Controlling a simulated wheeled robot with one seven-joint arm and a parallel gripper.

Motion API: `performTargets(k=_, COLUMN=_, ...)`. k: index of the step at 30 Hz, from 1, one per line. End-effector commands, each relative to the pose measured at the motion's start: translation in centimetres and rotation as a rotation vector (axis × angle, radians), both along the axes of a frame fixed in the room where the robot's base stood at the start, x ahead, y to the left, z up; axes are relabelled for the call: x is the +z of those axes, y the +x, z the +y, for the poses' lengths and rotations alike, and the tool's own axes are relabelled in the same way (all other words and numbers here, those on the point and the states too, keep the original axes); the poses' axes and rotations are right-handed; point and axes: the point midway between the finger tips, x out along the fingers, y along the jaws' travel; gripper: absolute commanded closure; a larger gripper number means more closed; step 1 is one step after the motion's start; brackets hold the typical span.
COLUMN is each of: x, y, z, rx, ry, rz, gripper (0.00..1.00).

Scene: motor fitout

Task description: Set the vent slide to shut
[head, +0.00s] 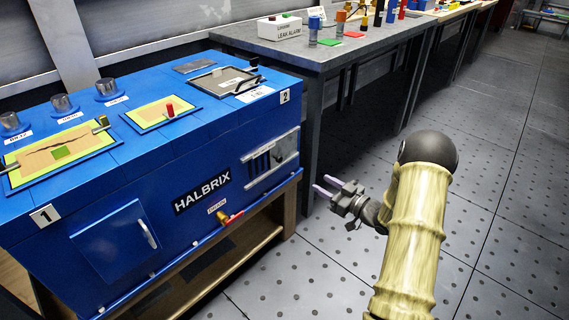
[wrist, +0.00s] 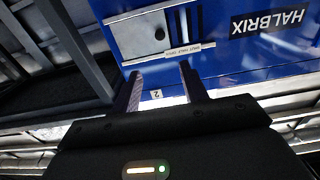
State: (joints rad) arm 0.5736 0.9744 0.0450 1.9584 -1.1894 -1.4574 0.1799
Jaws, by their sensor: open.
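The vent slide (head: 282,154) is a pale metal plate with a small dark knob, in a frame at the right end of the blue cabinet's front. Dark vent slots (head: 260,161) show uncovered to its left. In the wrist view, which is upside down, the slide plate (wrist: 138,36) and its knob show beyond the fingers, with the slots to the right. A small label strip (wrist: 190,49) runs along the frame; I cannot read it surely. My gripper (head: 322,187) is open and empty, out in front and to the right of the vent, apart from it.
The blue HALBRIX cabinet (head: 150,235) stands on a wooden stand, with a red-handled valve (head: 230,219) low on its front and a door handle (head: 147,233) at left. A grey workbench (head: 330,55) stands behind at right. The floor at right is clear.

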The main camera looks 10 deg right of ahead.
Motion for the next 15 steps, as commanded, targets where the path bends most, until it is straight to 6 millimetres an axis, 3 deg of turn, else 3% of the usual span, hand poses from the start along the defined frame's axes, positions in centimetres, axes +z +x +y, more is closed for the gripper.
performTargets(k=5, x=-0.2, y=1.4, z=1.3, rx=0.005, ry=0.000, rz=-0.001, gripper=0.56)
performTargets(k=15, x=-0.3, y=6.2, z=4.7, rx=0.004, ry=-0.001, rz=-0.002, gripper=0.56)
